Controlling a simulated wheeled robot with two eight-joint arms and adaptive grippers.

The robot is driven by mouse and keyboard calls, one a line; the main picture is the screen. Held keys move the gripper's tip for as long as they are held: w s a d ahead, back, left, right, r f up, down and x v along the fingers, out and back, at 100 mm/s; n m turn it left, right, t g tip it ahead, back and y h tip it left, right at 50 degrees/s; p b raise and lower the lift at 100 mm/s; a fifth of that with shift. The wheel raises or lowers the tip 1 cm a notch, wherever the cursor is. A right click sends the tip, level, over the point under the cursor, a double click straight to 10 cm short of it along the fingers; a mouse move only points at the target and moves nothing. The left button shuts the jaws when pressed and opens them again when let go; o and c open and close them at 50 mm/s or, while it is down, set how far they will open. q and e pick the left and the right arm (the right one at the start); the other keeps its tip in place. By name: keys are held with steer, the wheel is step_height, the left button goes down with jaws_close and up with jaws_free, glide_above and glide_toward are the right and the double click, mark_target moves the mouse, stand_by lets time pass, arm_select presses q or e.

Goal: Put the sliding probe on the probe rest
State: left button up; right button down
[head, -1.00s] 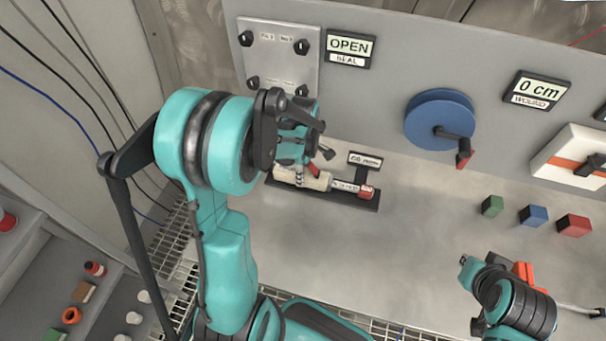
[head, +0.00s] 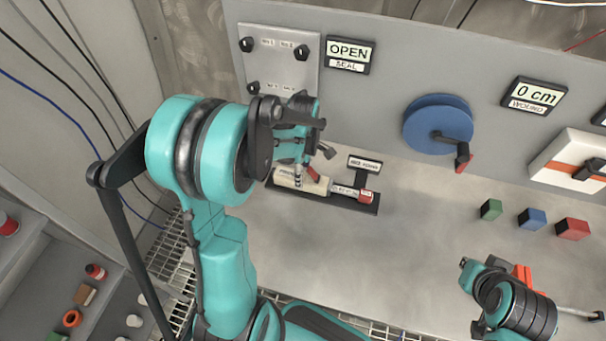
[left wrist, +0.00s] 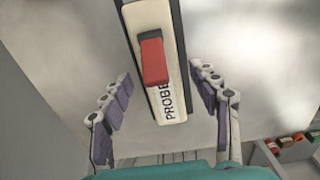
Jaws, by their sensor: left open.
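The sliding probe (head: 287,179) is a cream body with a red slider block (left wrist: 153,61) and a "PROBE" label. It lies along a dark tray (head: 370,208) on the bench, next to a small sign too small to read surely. My left gripper (head: 312,170) is over the probe. In the left wrist view my left gripper (left wrist: 165,105) is open, its fingers on either side of the probe with gaps, not touching it. The arm hides part of the probe in the head view. My right gripper (head: 478,268) is at the lower right; its fingers are unclear.
A wall panel behind carries an "OPEN SEAL" display (head: 348,54), a "0 cm WOUND" display (head: 533,97) and a blue reel (head: 437,124) with a crank. Green (head: 491,209), blue (head: 533,218) and red (head: 573,228) blocks sit at right. The middle bench is clear.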

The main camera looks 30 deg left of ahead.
arm_select(q)
step_height(320, 180, up, 9)
steer(key=p, duration=0.2)
steer(key=s+d+r+m+t, duration=0.3)
steer(key=s+d+m, duration=0.2)
steer(key=m, duration=0.5)
steer(key=s+d+r+m+t, duration=0.3)
steer(key=s+d+m+t, duration=0.1)
steer(key=m, duration=0.6)
steer(key=shift+s+d+r+m, duration=0.3)
steer(key=shift+s+d, duration=0.5)
steer(key=shift+s, duration=0.25)
step_height(320, 180, down, 5)
steer(key=b, duration=0.4)
steer(key=shift+r, duration=0.1)
